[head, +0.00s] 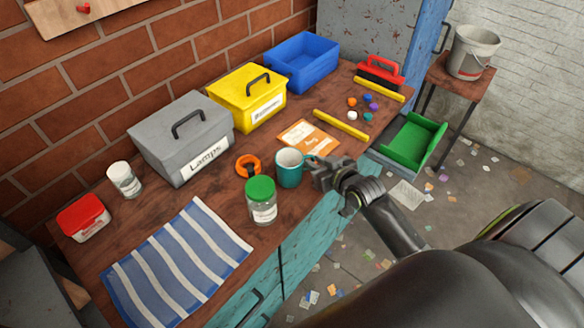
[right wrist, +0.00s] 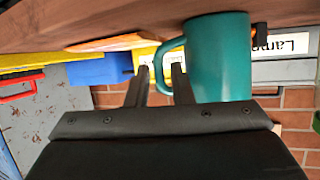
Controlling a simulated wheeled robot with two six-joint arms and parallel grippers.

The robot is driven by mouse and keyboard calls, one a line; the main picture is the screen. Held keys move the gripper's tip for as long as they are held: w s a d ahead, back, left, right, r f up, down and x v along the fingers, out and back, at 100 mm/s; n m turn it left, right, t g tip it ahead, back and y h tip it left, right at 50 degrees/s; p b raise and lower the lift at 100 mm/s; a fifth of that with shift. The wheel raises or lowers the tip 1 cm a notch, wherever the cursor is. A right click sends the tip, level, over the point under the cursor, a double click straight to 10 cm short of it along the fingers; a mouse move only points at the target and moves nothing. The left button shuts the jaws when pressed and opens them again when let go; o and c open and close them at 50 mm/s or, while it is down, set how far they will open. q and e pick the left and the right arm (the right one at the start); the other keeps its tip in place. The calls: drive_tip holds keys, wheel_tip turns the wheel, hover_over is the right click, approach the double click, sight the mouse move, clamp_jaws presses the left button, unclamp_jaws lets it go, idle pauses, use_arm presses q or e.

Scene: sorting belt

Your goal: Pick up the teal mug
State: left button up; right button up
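The teal mug (head: 289,176) stands upright on the wooden bench near its front edge, with its handle towards my right gripper (head: 318,172). In the right wrist view, which is upside down, the mug (right wrist: 218,60) fills the upper right. My right gripper (right wrist: 161,70) is open there, its two fingers apart with the mug's handle between or just beyond their tips. I cannot tell whether they touch it. My left gripper is not in view.
A green-lidded jar (head: 261,203) stands close in front of the mug, and an orange tape roll (head: 248,167) lies left of it. An orange card (head: 309,138) lies behind. Grey (head: 178,150), yellow (head: 240,106) and blue (head: 302,62) boxes line the back. A striped cloth (head: 178,262) covers the front left.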

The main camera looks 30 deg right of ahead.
drive_tip(key=shift+x, duration=1.2)
drive_tip(key=shift+c, duration=0.3)
clamp_jaws()
drive_tip(key=shift+r, duration=0.1)
